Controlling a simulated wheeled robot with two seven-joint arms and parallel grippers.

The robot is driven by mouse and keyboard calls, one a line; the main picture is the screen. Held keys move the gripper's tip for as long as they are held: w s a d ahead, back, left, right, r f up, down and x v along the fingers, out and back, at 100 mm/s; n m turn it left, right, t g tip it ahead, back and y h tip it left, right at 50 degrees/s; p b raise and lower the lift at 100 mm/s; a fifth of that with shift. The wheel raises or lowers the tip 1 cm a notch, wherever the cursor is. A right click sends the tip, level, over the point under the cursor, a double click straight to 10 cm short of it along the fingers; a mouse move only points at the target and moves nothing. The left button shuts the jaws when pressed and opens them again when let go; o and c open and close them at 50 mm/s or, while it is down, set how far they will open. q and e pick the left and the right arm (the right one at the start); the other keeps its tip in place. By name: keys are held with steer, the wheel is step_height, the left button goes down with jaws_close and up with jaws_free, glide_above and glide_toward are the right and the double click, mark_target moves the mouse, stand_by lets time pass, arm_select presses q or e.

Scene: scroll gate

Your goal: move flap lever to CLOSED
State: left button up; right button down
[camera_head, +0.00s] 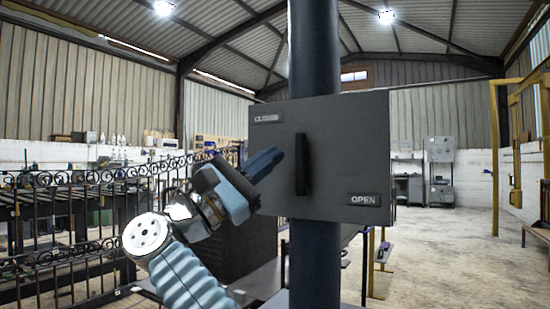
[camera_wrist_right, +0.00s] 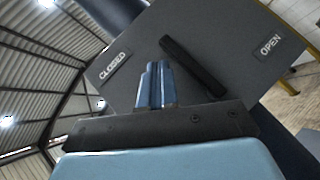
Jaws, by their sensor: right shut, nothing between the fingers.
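The flap lever (camera_head: 302,164) is a black bar standing upright on a dark grey panel (camera_head: 350,140). The panel has a CLOSED label (camera_head: 268,118) at its upper left and an OPEN label (camera_head: 364,199) at its lower right. My right gripper (camera_head: 279,155) is shut and empty, its blue fingers just left of the lever in the head view. In the right wrist view the shut fingertips (camera_wrist_right: 156,66) lie beside the lever (camera_wrist_right: 193,66), with a narrow gap showing. I cannot tell their distance in depth. My left gripper is not in view.
The panel is mounted on a thick dark column (camera_head: 315,45). A black wrought-iron fence (camera_head: 70,235) stands at the left, behind my arm. The floor (camera_head: 455,255) on the right is mostly clear, with a yellow frame (camera_head: 495,150) farther back.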

steer(key=b+v, duration=0.1)
steer(key=v, duration=1.1)
steer(key=shift+d, duration=0.1)
